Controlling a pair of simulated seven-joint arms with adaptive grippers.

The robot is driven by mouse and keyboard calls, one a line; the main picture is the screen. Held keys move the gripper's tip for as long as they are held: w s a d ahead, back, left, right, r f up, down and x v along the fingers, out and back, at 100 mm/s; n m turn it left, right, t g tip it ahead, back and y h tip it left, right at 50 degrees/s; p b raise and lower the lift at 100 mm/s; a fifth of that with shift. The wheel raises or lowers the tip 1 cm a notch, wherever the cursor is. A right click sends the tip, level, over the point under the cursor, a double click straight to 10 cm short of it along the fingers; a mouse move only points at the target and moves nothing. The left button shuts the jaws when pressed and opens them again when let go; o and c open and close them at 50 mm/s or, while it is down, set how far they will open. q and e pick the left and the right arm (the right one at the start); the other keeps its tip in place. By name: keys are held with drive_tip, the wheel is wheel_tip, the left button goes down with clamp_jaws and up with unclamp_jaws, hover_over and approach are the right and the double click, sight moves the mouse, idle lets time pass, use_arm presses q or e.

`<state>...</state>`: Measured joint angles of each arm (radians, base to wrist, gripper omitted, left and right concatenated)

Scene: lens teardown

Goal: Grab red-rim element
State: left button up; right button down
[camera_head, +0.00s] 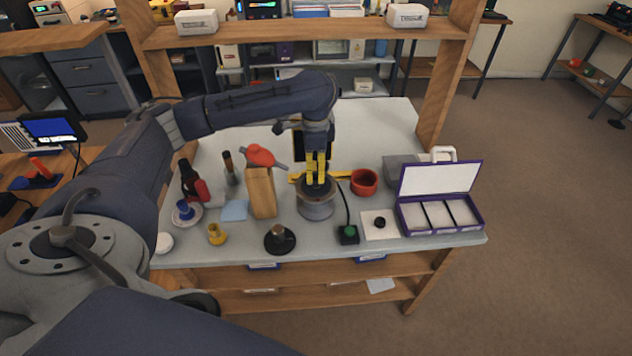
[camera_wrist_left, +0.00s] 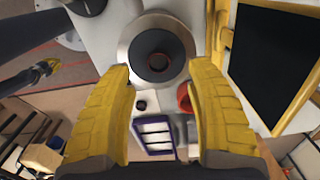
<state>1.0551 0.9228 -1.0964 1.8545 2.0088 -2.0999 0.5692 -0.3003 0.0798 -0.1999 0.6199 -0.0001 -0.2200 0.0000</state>
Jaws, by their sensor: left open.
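The red-rim element (camera_wrist_left: 159,62) appears in the left wrist view as a dark disc with a thin red ring, set deep in a dark round opening. That opening is in the top of a grey cylindrical holder (camera_head: 317,208) on the table. My left gripper (camera_head: 317,182) points down just above the holder. In the left wrist view its yellow fingers (camera_wrist_left: 158,78) are apart, with nothing between the tips. In the head view the fingers hide the element. A dark arm with a yellow end, seemingly my right gripper (camera_wrist_left: 45,68), shows small at the left wrist view's left edge.
Right of the holder are a red cup (camera_head: 364,187), a black box with a green button (camera_head: 348,238), a white pad (camera_head: 372,233) and an open purple case (camera_head: 443,231). Left are a wooden block (camera_head: 262,195) and several tools. A yellow-framed dark panel (camera_wrist_left: 268,65) stands close behind.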

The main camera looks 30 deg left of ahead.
sight(316, 180)
use_arm(q)
drive_tip(key=shift+d+f, duration=0.15)
drive_tip(key=shift+f, duration=2.25)
drive_tip(key=shift+c, duration=0.5)
clamp_jaws()
